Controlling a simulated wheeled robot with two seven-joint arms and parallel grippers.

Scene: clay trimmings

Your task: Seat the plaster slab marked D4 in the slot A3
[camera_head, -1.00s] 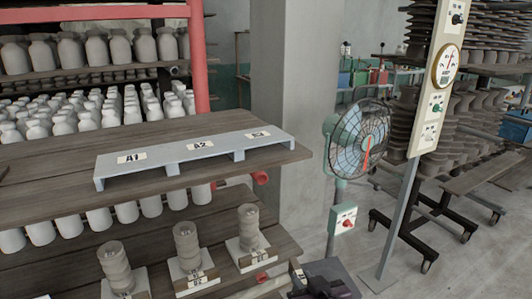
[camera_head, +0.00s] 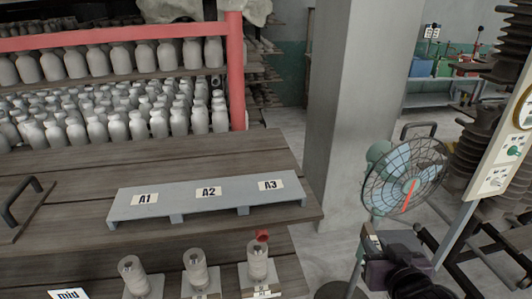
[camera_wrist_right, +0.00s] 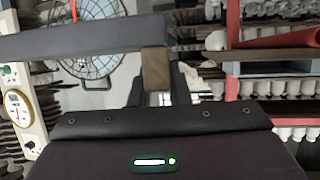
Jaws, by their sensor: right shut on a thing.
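The slot A3 (camera_head: 271,185) is the right-hand bay of a low grey rack (camera_head: 170,208) on the wooden table, labelled A1, A2, A3 from left to right. The rack's bays look empty from the front. My right gripper (camera_head: 402,268) is at the lower right in the head view, dark, beyond the table's right end and apart from the rack. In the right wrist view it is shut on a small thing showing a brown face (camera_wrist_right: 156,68). No D4 mark is legible, so I cannot tell that this is the slab. My left gripper is not in view.
Pale slabs bearing stacked ribbed cylinders (camera_head: 196,270) stand on a lower shelf. A black handle (camera_head: 22,200) lies at the table's left. A caged fan (camera_head: 405,180) stands right, near my right gripper, with a concrete pillar (camera_head: 345,100) behind. Jars fill the back shelves.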

